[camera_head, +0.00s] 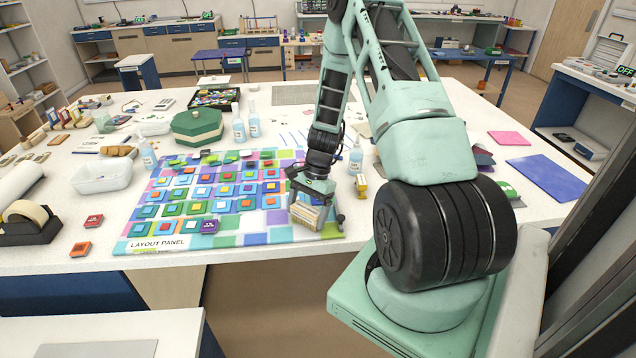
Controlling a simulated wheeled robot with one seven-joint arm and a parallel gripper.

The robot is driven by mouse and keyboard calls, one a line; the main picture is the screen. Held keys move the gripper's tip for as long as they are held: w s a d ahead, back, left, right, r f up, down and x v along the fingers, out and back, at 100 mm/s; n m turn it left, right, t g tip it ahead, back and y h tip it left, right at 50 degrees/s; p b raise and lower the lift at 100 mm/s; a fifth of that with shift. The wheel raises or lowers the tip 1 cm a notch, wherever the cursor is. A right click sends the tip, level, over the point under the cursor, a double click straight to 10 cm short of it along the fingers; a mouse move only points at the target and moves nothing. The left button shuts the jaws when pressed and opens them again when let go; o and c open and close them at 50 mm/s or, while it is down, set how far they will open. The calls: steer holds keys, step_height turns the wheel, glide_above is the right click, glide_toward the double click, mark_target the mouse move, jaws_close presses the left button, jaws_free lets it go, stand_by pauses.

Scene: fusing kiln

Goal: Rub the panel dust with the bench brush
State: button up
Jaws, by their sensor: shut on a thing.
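The layout panel (137,229) is a colourful patterned board lying flat on the white table, with several small square tiles on its left and middle part. My gripper (313,204) is over the panel's right front corner. It is shut on the bench brush (307,215), a pale block with a beige lower part. The brush is low at the panel surface; I cannot tell whether it touches. Panel dust cannot be made out at this size, and the gripper hides part of the panel's right side.
A green lidded box (197,126), clear bottles (239,130) and a small yellow object (361,186) stand behind and beside the panel. A white bin (102,176) and tape dispenser (28,222) are at left. Loose tiles lie in front at left. Pink (509,138) and blue sheets (545,177) lie at right.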

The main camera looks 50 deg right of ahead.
steer(key=shift+s+d, duration=0.25)
steer(key=shift+d, duration=0.05)
step_height(320, 180, up, 3)
steer(key=shift+r+p, duration=0.1)
steer(key=shift+p, duration=0.7)
steer(key=shift+a+r+p, duration=0.1)
steer(key=shift+r+p, duration=1.95)
steer(key=shift+r, duration=0.55)
